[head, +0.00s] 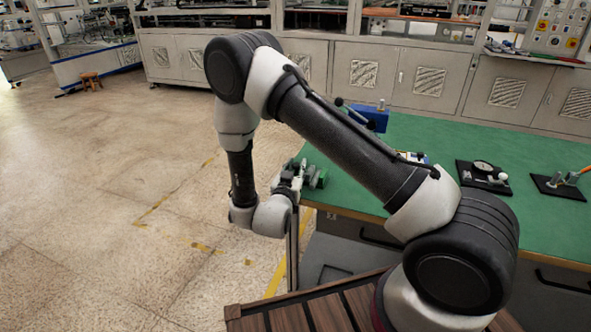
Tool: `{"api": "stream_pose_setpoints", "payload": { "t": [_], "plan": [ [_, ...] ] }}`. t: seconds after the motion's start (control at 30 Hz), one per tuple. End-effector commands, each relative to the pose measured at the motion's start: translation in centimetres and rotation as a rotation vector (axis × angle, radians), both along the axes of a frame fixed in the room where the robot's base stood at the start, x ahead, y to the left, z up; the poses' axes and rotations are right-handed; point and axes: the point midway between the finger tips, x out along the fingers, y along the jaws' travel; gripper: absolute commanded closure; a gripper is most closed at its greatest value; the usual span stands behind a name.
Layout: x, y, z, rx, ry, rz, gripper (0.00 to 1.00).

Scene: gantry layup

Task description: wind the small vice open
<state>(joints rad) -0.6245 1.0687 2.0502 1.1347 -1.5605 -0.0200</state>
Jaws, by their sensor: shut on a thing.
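The small vice (318,178) is green and grey and sits at the left end of the green-topped bench (440,143), close to its edge. My gripper (296,178) is at the left side of the vice, reaching in from beyond the bench's edge. It is shut on the vice's handle, which is too small and too covered by the fingers to make out clearly. My forearm and wrist hang down to the left of the bench. The gap between the vice's jaws cannot be made out from here.
A blue device with a dark lever (371,115) stands further back on the bench, partly behind my arm. A dark base with a round dial (484,176) and another dark-based fixture (557,186) stand to the right. Open floor (110,200) lies left.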

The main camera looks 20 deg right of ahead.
Motion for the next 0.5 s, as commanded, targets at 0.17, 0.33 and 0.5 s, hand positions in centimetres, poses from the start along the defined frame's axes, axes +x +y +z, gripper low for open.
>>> {"api": "stream_pose_setpoints", "payload": {
  "t": [0.17, 0.33, 0.5],
  "plan": [
    [0.01, 0.02, 0.05, -0.002, -0.001, 0.000, 0.51],
    [-0.03, -0.06, 0.03, -0.002, 0.000, -0.002, 0.51],
    [-0.04, -0.08, 0.02, -0.001, 0.000, -0.019, 0.51]
  ]
}}
